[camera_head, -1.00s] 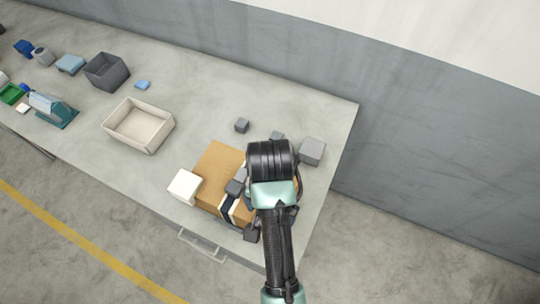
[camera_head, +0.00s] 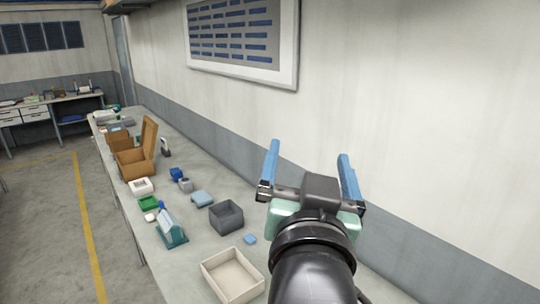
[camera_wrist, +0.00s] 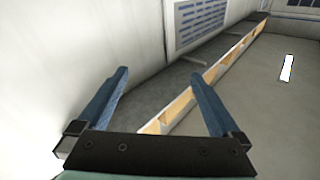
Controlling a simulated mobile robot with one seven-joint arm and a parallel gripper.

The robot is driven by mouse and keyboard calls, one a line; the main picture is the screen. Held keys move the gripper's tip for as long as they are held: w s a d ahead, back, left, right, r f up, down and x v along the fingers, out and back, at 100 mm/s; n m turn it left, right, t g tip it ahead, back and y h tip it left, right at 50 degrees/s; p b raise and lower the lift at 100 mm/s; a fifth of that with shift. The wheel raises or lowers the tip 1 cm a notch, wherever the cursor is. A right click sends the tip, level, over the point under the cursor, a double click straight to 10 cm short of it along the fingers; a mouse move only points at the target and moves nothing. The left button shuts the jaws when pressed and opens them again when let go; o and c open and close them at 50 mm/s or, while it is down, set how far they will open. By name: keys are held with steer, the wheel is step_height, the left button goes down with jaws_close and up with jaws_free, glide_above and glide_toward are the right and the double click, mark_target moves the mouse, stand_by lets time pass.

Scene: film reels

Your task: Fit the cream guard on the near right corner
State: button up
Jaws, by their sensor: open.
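My gripper (camera_head: 309,152) is raised at the right of the head view, its two blue fingers spread wide with nothing between them. In the wrist view, my gripper (camera_wrist: 158,73) is also open and empty, facing along the wall and bench. I cannot make out a cream guard in either current view.
A cream open tray (camera_head: 232,277) stands on the bench near the bottom. Beyond it are a dark grey bin (camera_head: 226,217), a small blue piece (camera_head: 250,239), a teal holder (camera_head: 172,232) and a green tray (camera_head: 149,203). The wall (camera_head: 400,110) runs along the bench's right side.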

steer(key=s+a+r+n+t+y, duration=0.1)
steer(key=s+r+t, duration=0.3)
steer(key=r, duration=0.5)
steer(key=s+a+r+n+t+y, duration=0.1)
steer(key=s+a+r+t, duration=0.3)
steer(key=s+r, duration=0.4)
steer(key=shift+s+r+n, duration=0.15)
steer(key=shift+r+n, duration=0.55)
steer(key=shift+r, duration=0.05)
